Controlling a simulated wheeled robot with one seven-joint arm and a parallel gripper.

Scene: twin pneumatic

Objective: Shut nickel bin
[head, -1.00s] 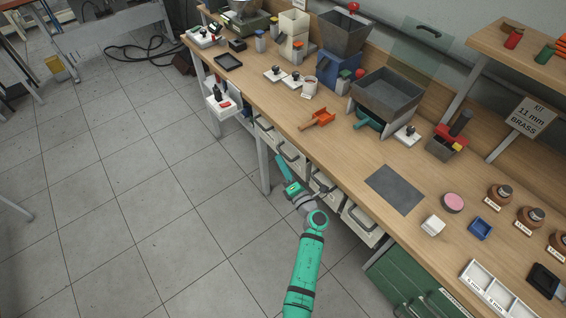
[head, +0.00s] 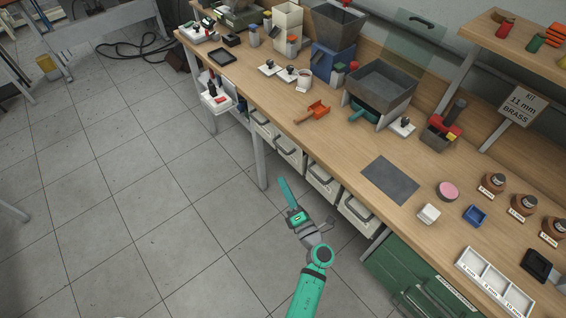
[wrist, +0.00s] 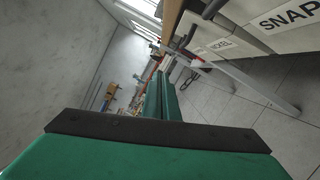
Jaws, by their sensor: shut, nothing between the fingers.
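The nickel bin (wrist: 222,46) shows in the wrist view at upper right. It is a pale bin front with a small label that seems to read NICKEL, beyond a nearer bin marked SNAP (wrist: 285,18). In the head view a row of pale bins with dark handles hangs under the bench; their labels are too small to read there, so I cannot tell which is nickel or how far it stands out. My gripper (head: 285,190) is shut and empty, over the floor in front of the row and apart from it. Its green fingers (wrist: 163,92) point along the bench.
The wooden bench (head: 270,95) runs diagonally, with a hopper (head: 381,88), an orange scoop (head: 313,112) and a grey mat (head: 390,180) on top. A bench leg (head: 260,165) stands near the bins. A green cabinet (head: 400,272) is at lower right.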

